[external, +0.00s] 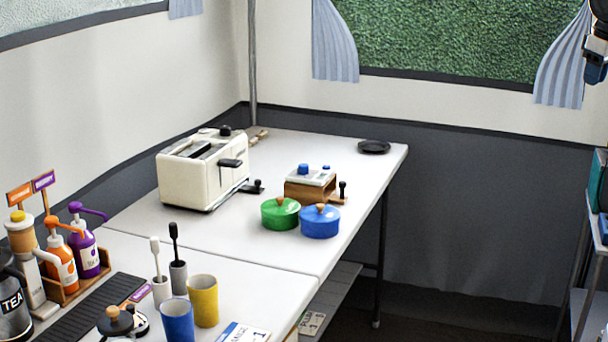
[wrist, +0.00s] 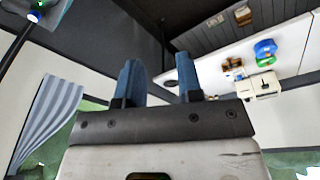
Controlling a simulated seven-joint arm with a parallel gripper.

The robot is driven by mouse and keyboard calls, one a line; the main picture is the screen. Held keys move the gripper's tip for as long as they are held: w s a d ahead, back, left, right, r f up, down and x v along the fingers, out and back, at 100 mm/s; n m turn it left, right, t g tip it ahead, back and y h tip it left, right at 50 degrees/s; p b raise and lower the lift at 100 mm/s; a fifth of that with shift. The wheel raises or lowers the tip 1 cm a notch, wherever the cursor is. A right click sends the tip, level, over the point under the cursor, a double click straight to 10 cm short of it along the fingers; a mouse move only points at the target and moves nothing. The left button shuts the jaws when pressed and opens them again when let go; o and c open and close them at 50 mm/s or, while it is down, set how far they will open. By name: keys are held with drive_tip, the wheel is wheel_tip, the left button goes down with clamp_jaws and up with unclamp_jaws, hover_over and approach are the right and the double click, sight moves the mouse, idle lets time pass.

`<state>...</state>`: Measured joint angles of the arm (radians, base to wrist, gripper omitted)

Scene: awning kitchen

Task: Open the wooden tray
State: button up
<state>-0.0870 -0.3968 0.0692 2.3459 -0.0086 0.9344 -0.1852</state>
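The wooden tray (external: 298,193) is a small brown box with a pale top and blue knobs, on the far white table behind two pots. A low wooden piece with a black upright knob (external: 342,190) is at its right side; I cannot tell whether this is part of the tray or how far it is open. A small brown shape, likely the tray, shows in the wrist view (wrist: 233,67). My gripper (wrist: 158,80) has two blue fingers apart with nothing between them. It is far from the tray, partly cut off at the upper right in the external view (external: 595,70).
A green pot (external: 280,214) and a blue pot (external: 320,222) stand close in front of the tray. A cream toaster (external: 203,172) is to its left, a black plate (external: 374,147) behind right. Cups (external: 203,301) and bottles fill the near table.

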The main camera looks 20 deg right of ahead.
drive_tip(key=w+a+n, duration=0.2)
drive_tip(key=w+a, duration=0.2)
drive_tip(key=w, duration=0.4)
drive_tip(key=w+a+n, duration=0.2)
drive_tip(key=w+a, duration=0.2)
drive_tip(key=w, duration=0.3)
drive_tip(key=n+g, duration=0.2)
drive_tip(key=n, duration=0.9)
hover_over(343, 182)
drive_tip(key=f, duration=2.7)
drive_tip(key=shift+d+f, duration=0.1)
drive_tip(key=shift+d, duration=0.1)
drive_tip(key=shift+w+a+f, duration=0.1)
drive_tip(key=shift+a+f, duration=0.1)
drive_tip(key=shift+f, duration=3.9)
drive_tip(key=shift+c, duration=0.4)
clamp_jaws()
